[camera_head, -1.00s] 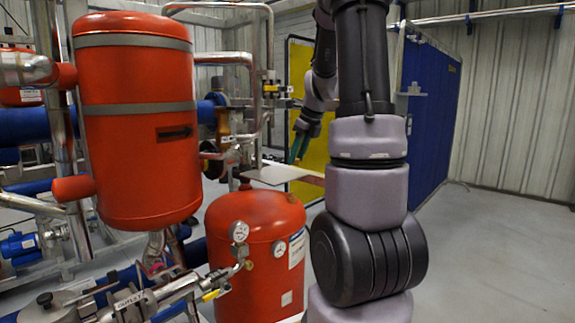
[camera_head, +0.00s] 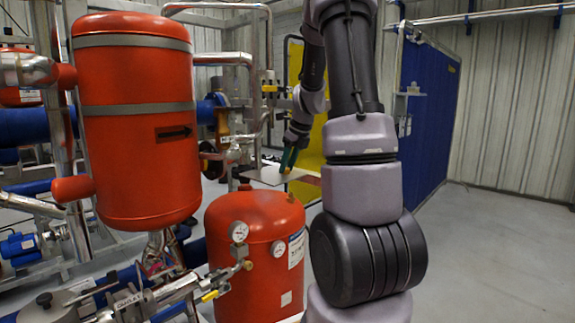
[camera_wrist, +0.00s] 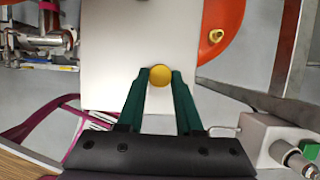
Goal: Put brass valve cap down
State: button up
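The brass valve cap (camera_wrist: 160,76) is a small round yellow disc between my green fingertips in the wrist view. My gripper (camera_wrist: 160,80) is shut on it, with a fingertip against each side. In the head view my gripper (camera_head: 287,168) is over the right part of a thin pale plate (camera_head: 264,176). The same plate (camera_wrist: 125,45) lies behind the cap in the wrist view. I cannot tell whether the cap touches the plate.
A red tank (camera_head: 256,230) with gauges stands below the plate. A larger red vessel (camera_head: 135,110) and metal pipes are at the left. A blue panel (camera_head: 428,120) stands at the right, with open grey floor (camera_head: 500,240) beside it.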

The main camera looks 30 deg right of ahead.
jog(key=o, duration=0.4)
jog(key=shift+r, duration=0.4)
jog(key=v, duration=0.5)
jog(key=s+d, duration=0.4)
jog(key=s, duration=0.6)
jog(key=s+a+r+n+t, duration=0.1)
jog(key=s+a+r+n, duration=0.2)
jog(key=a+n, duration=0.4)
jog(key=s+a+r+n+t, duration=0.1)
jog(key=s+a+r+n, duration=0.2)
jog(key=s+a+n, duration=0.3)
jog(key=s+a+r+n, duration=0.3)
jog(key=a+n, duration=0.6)
jog(key=n, duration=0.6)
jog(key=shift+s+t, duration=0.4)
jog(key=shift+s, duration=0.3)
